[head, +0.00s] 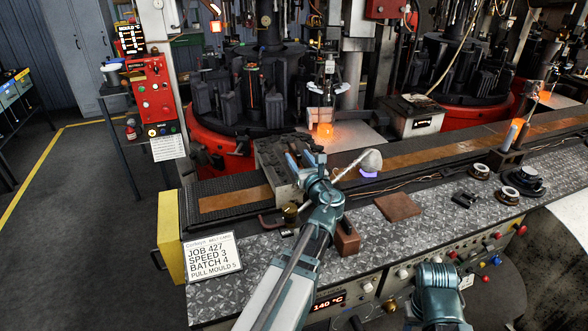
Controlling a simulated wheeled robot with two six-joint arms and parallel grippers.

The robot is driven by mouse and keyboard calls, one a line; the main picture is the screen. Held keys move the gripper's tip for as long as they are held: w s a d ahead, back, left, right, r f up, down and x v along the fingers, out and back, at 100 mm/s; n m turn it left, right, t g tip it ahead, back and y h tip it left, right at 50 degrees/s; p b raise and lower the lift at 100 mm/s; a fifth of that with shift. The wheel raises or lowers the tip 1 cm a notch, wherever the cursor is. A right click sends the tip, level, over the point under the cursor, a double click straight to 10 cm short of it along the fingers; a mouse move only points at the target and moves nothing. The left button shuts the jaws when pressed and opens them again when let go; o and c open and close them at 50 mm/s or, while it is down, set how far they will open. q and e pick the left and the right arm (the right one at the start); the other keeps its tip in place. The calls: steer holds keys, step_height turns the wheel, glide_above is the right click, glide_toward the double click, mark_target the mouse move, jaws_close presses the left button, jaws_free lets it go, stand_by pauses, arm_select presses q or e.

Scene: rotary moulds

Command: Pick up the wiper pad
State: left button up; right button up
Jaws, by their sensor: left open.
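A flat brown square pad (398,207), which looks like the wiper pad, lies on the metal tread-plate bench top right of my left arm. My left gripper (300,160) is open, its fingers pointing away over a dark grey block (272,152) beside the conveyor. It is up and left of the brown pad and apart from it. I cannot see anything held between the fingers. Part of my right arm shows at the bottom right; its fingers do not show.
A grey-headed swab (371,160) with a twisted pale handle lies right of my left gripper. A brown block (347,238) stands close to my left wrist. Black round parts (508,195) sit at the right. A glowing orange piece (323,131) is behind, near the red-based machine.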

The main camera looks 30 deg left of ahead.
mark_target(294, 147)
arm_select(q)
steer(key=shift+x, duration=2.75)
steer(key=shift+w+d, duration=0.1)
steer(key=shift+d, duration=0.05)
jaws_close()
